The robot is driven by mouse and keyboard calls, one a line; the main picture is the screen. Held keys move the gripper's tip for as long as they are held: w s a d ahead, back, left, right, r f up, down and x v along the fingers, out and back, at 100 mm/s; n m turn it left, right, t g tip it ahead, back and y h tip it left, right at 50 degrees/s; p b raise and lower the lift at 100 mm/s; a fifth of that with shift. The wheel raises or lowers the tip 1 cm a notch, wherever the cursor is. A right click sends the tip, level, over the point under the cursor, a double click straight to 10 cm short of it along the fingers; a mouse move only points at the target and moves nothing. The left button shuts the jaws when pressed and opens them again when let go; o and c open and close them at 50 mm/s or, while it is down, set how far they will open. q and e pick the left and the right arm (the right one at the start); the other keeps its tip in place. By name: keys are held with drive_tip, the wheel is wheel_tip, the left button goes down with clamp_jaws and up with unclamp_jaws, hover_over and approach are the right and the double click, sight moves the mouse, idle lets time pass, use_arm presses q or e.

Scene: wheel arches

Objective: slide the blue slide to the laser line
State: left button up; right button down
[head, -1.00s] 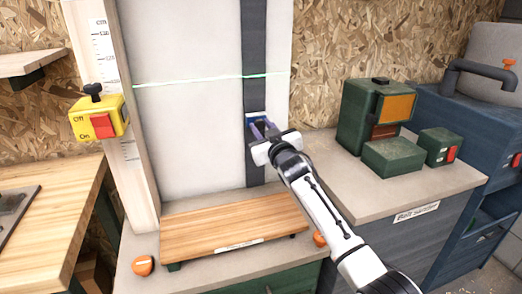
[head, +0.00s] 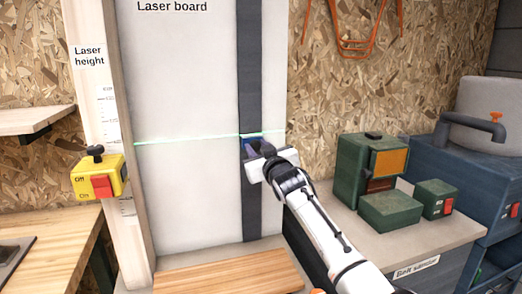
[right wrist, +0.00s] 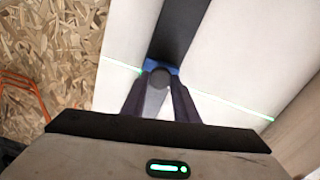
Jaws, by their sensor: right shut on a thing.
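The blue slide (head: 247,140) sits on the dark vertical track of the laser board and is mostly covered by my gripper. My right gripper (head: 255,148) is shut on the slide's grey knob, which shows between the fingers in the right wrist view, with a strip of the blue slide (right wrist: 153,65) just beyond. The green laser line (head: 190,138) runs across the board at about the slide's top edge. The laser line (right wrist: 235,103) also shows in the right wrist view, close to the slide; exact alignment is hard to tell. My left gripper is not in view.
The white laser board (head: 185,75) has a height scale (head: 105,105) on its left post and a yellow switch box (head: 98,177) beside it. A wooden platform (head: 225,272) lies below. Green belt sander parts (head: 390,210) stand right of my arm.

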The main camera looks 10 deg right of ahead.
drive_tip(key=c, duration=1.4)
unclamp_jaws()
drive_tip(key=shift+s+d, duration=0.3)
drive_tip(key=shift+s, duration=1.4)
drive_tip(key=shift+s+d, duration=0.3)
drive_tip(key=shift+s, duration=1.35)
drive_tip(key=shift+s+d, duration=0.3)
drive_tip(key=shift+s, duration=1.4)
